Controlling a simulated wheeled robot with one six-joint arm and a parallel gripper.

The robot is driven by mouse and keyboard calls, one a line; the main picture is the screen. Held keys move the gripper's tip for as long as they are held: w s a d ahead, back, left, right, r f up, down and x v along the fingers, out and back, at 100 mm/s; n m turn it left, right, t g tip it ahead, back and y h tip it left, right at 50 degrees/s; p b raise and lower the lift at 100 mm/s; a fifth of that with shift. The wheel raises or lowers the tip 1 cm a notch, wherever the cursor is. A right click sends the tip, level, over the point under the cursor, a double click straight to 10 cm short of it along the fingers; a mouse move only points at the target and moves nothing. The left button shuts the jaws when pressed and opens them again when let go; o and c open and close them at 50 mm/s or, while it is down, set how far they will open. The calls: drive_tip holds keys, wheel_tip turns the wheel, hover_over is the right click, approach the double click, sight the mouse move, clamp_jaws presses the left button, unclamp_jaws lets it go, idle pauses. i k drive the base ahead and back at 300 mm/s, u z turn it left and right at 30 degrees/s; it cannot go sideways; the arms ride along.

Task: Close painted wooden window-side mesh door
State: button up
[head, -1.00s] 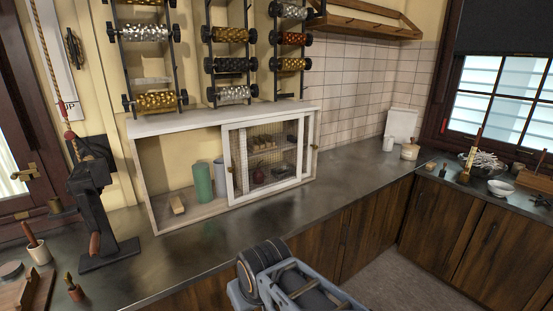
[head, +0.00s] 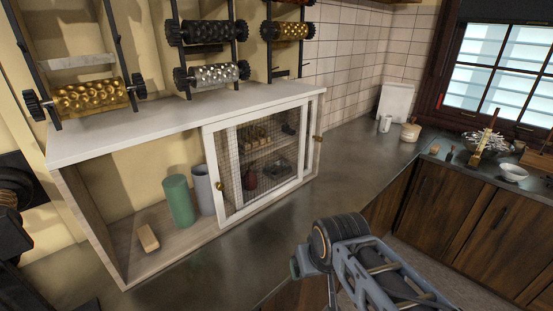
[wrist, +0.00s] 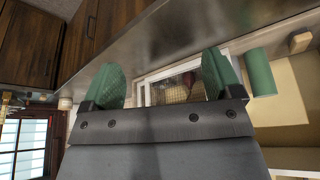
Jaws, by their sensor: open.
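A white painted wooden cabinet (head: 130,134) stands on the counter with mesh doors in its front. A white-framed mesh door (head: 212,165) covers its right, window-side half, with a brass knob (head: 220,186) on its left edge. A second white frame overlaps it, with another knob (head: 318,139) at the right end. The left half is uncovered. My gripper (wrist: 163,78) shows open and empty in the wrist view, its green fingertips apart. The mesh door also shows beyond them (wrist: 180,92), upside down. In the head view my arm is low in front of the counter; the fingertips are mostly hidden.
A green cylinder (head: 179,202), a grey cylinder (head: 203,190) and a wooden block (head: 148,238) are in the uncovered half.

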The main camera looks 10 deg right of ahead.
sight(207, 130)
drive_tip(key=k, duration=1.25)
drive_tip(key=z, duration=0.9)
drive_tip(key=i, duration=1.5)
drive_tip(key=u, duration=0.9)
drive_tip(key=i, duration=0.6)
drive_tip(key=u, duration=0.6)
